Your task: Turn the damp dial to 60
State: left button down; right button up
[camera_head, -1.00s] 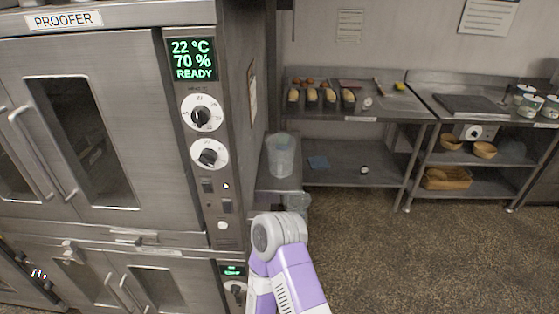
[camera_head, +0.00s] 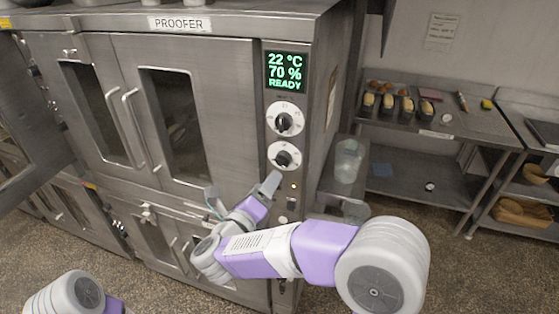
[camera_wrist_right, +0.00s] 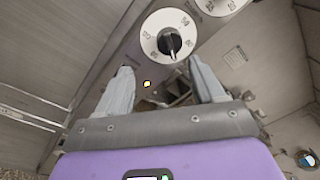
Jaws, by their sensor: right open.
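The proofer panel has an upper dial (camera_head: 284,119) and a lower dial (camera_head: 284,157), both white discs with black knobs. Their labels are too small to read in the head view. The display (camera_head: 286,72) reads 22 °C, 70 %, READY. My right gripper (camera_head: 243,194) is open and empty, below and left of the lower dial. In the right wrist view its fingers (camera_wrist_right: 160,72) are spread, apart from the lower dial (camera_wrist_right: 168,36), whose numbered face and knob show just beyond the tips. The upper dial (camera_wrist_right: 222,3) is partly cut off. My left gripper is out of view.
The proofer doors (camera_head: 175,115) have long vertical handles left of the panel. A clear bin (camera_head: 348,160) stands right of the proofer. A steel table (camera_head: 430,118) with loaf tins is at the back right. Open floor lies in front of it.

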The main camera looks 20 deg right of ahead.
aim_at(281, 165)
jog(key=shift+m+h, duration=0.3)
jog(key=shift+m, duration=0.3)
jog(key=x, duration=0.2)
jog(key=p+x, duration=0.1)
jog(key=x, duration=0.1)
jog(key=r+x, duration=0.1)
jog(key=x, duration=0.2)
jog(key=shift+s+d, duration=0.2)
jog(key=shift+d, duration=0.15)
jog(key=c, duration=1.1)
jog(key=shift+o, duration=0.2)
